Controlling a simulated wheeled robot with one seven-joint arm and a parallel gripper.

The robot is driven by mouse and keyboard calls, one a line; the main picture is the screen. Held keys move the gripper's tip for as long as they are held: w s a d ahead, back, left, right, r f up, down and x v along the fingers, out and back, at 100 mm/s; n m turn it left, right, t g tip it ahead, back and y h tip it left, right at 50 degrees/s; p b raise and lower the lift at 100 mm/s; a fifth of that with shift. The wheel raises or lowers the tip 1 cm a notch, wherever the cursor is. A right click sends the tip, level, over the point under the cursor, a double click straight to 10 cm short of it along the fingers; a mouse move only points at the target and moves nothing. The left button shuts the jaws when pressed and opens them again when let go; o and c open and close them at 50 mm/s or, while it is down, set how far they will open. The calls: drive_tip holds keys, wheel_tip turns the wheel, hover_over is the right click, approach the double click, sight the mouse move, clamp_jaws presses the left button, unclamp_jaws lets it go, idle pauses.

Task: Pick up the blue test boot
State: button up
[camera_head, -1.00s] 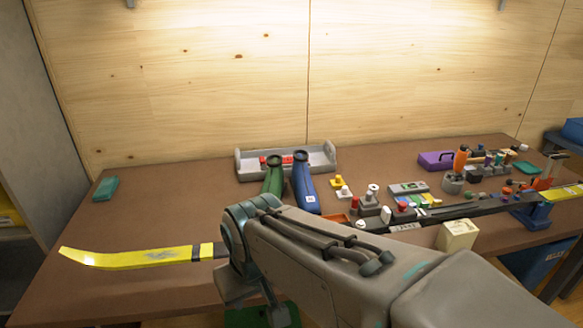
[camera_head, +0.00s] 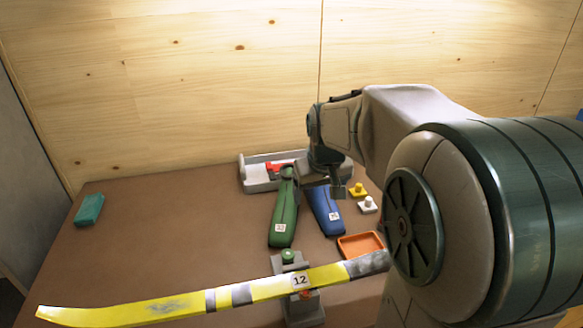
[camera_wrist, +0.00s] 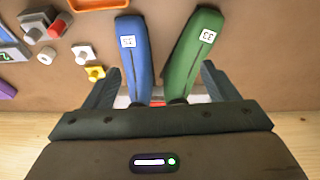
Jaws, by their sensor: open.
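The blue test boot (camera_head: 325,210) lies on the brown bench, its upper end towards the grey tray and partly behind my gripper. In the wrist view the blue boot (camera_wrist: 135,50) carries a white label and lies beside the green boot (camera_wrist: 192,55). My gripper (camera_head: 338,190) is above the blue boot's upper end in the head view. In the wrist view my gripper (camera_wrist: 155,85) is open and empty, with its fingers spread to either side of both boots. Contact with either boot is not visible. The green boot (camera_head: 284,212) lies left of the blue one.
The grey tray (camera_head: 255,180) holding a red item stands behind the boots. An orange dish (camera_head: 360,246) and yellow (camera_head: 358,190) and white (camera_head: 368,205) knobs lie to the right. A yellow ski (camera_head: 130,313) crosses the front. The bench's left side is mostly clear.

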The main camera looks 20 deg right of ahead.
approach(322, 188)
drive_tip(key=shift+t+y, duration=0.3)
drive_tip(key=shift+t, duration=0.1)
drive_tip(key=x, duration=0.2)
drive_tip(key=d+x, duration=0.1)
drive_tip(key=x, duration=0.3)
drive_tip(key=shift+d+f, duration=0.25)
drive_tip(key=shift+f, duration=0.1)
drive_tip(key=shift+a+p+x, duration=0.1)
drive_tip(key=shift+p+x, duration=0.25)
drive_tip(key=shift+x, duration=1.15)
drive_tip(key=shift+a+p+x, duration=0.15)
drive_tip(key=shift+p+x, duration=0.15)
drive_tip(key=shift+x, duration=1.2)
drive_tip(key=shift+s, duration=0.1)
drive_tip(key=c, duration=1.2)
drive_tip(key=shift+r, duration=0.1)
drive_tip(key=shift+r, duration=0.55)
wheel_tip(322, 188, up, 3)
drive_tip(key=shift+f+b, duration=0.1)
drive_tip(key=shift+b, duration=0.25)
drive_tip(key=s+d+r, duration=0.2)
drive_tip(key=d+r, duration=0.1)
drive_tip(key=d, duration=0.2)
drive_tip(key=s+d+r+b, duration=0.1)
drive_tip(key=s+d+r, duration=0.1)
drive_tip(key=d+r, duration=0.2)
drive_tip(key=shift+s+d, duration=0.3)
drive_tip(key=shift+d, duration=0.6)
